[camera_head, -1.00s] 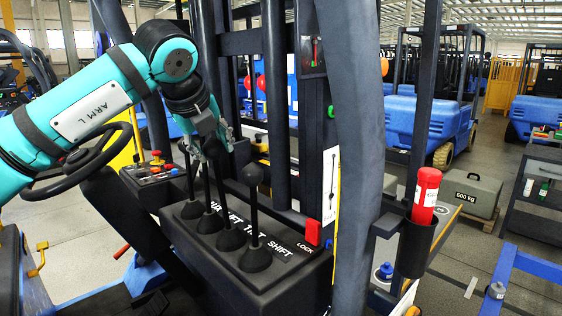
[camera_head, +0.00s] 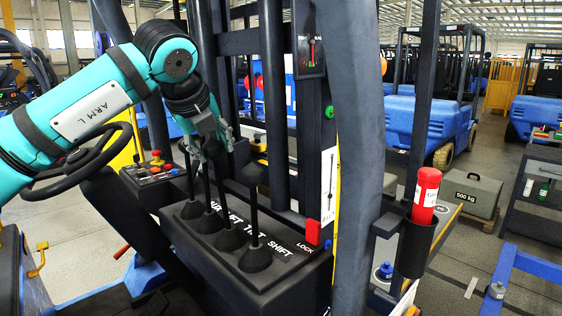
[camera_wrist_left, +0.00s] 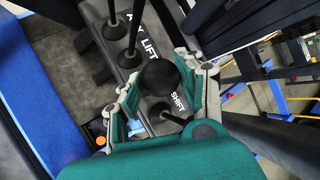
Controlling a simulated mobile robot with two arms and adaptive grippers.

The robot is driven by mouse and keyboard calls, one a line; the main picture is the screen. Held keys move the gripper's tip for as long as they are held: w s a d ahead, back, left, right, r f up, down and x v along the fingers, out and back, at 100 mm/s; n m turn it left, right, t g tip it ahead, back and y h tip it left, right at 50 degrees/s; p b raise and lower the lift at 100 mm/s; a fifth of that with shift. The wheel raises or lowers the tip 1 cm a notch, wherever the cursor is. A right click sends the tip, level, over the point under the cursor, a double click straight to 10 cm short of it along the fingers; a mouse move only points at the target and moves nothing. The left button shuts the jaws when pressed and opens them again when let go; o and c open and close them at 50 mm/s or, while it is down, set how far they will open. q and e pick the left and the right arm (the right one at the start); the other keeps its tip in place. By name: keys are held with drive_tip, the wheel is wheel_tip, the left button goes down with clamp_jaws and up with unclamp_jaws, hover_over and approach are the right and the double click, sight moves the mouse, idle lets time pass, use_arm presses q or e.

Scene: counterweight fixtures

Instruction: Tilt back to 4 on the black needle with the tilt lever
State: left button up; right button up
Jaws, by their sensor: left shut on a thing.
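The lever console (camera_head: 285,263) carries a row of black levers with white lettering. My left gripper (camera_head: 213,148) is shut on the black ball knob of the tilt lever, the second from the right. In the left wrist view the knob (camera_wrist_left: 160,77) sits between the two fingers and hides the lettering under it. The tilt lever's boot (camera_head: 230,237) shows below the gripper. The shift lever (camera_head: 253,215) stands free to its right. A white scale plate (camera_head: 329,188) is on the post behind the console; its marks and needle are too small to read. My right gripper is not in view.
A steering wheel (camera_head: 108,165) and a small button box (camera_head: 157,172) lie left of the levers. A red LOCK switch (camera_head: 313,232) is at the console's right end. A thick dark post (camera_head: 352,150) and a red canister (camera_head: 426,190) stand farther right.

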use_arm(q)
drive_tip(key=shift+r, duration=0.1)
idle(0.4)
drive_tip(key=shift+w+d+r+p, duration=0.1)
drive_tip(key=shift+w+d+p, duration=0.1)
drive_tip(key=shift+p, duration=0.1)
drive_tip(key=shift+w+d+r+p, duration=0.1)
drive_tip(key=shift+w+d+p, duration=0.4)
drive_tip(key=shift+w+d, duration=0.2)
drive_tip(key=shift+w, duration=0.05)
drive_tip(key=shift+f, duration=0.2)
drive_tip(key=shift+b, duration=0.5)
